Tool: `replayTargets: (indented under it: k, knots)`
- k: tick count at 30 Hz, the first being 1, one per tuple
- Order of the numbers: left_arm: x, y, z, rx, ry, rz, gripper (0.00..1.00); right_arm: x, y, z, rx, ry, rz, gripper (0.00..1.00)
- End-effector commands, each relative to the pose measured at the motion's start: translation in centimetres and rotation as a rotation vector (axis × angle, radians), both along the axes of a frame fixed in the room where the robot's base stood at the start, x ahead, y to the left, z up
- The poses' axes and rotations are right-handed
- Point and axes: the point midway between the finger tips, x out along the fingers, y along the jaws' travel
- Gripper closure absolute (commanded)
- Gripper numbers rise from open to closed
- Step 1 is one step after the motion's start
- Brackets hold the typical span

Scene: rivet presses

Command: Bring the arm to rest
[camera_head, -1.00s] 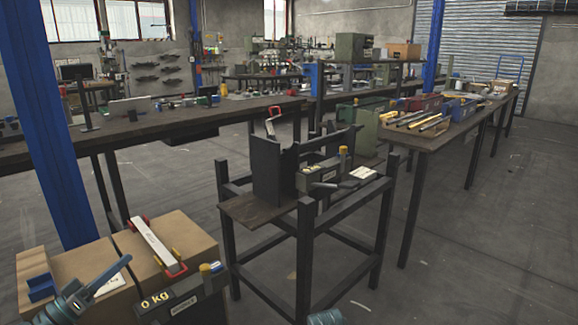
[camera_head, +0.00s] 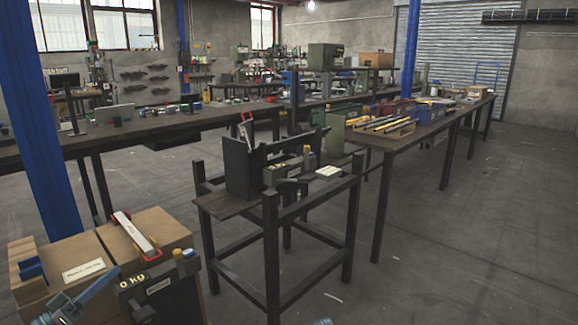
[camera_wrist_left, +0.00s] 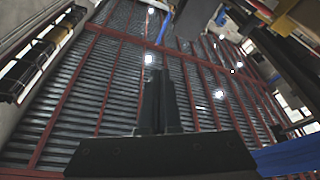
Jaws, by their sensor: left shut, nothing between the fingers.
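My left arm comes in at the lower left of the head view, with its blue-grey end, my left gripper (camera_head: 92,294), low in front of a cardboard-coloured box and beside a dark press with a "0 kg" label. In the left wrist view the two dark fingers (camera_wrist_left: 164,98) are together, with nothing between them, and point up toward the ribbed ceiling. The gripper touches nothing that I can make out. A small bluish part shows at the bottom edge of the head view; my right gripper does not show.
The near press (camera_head: 158,290) stands right of the gripper. A dark stand (camera_head: 270,235) with another press is farther right. Long workbenches (camera_head: 420,142) lie behind. Floor at right is clear.

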Motion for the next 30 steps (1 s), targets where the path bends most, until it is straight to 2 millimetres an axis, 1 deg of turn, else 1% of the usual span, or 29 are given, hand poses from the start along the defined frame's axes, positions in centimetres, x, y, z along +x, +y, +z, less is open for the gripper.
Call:
replayTargets:
  k: [8,11,14,17,20,23,24,26,27,30]
  knots:
    - [1.5,-3.2,-1.6,0.016,0.094,-0.077,1.00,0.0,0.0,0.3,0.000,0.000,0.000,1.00]
    - [2.2,-4.8,-2.4,0.025,0.139,-0.112,1.00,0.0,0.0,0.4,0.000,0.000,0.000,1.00]
    - [2.9,-6.9,-3.4,0.040,0.202,-0.158,1.00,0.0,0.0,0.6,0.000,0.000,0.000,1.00]
    - [3.6,-9.6,-4.8,0.061,0.280,-0.214,1.00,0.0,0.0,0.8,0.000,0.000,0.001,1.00]
    - [4.2,-12.6,-6.5,0.092,0.375,-0.275,1.00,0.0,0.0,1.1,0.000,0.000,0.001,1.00]
    - [4.5,-16.4,-8.6,0.137,0.495,-0.347,1.00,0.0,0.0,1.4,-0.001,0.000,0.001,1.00]
    - [4.5,-18.1,-9.6,0.161,0.553,-0.379,1.00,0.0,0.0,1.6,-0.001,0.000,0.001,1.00]
    - [4.3,-21.0,-11.4,0.209,0.653,-0.429,1.00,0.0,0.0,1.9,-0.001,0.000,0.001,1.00]
    - [3.9,-22.9,-12.6,0.247,0.724,-0.460,1.00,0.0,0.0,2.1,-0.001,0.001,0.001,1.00]
    - [2.6,-27.1,-15.6,0.356,0.898,-0.516,1.00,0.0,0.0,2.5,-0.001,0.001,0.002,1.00]
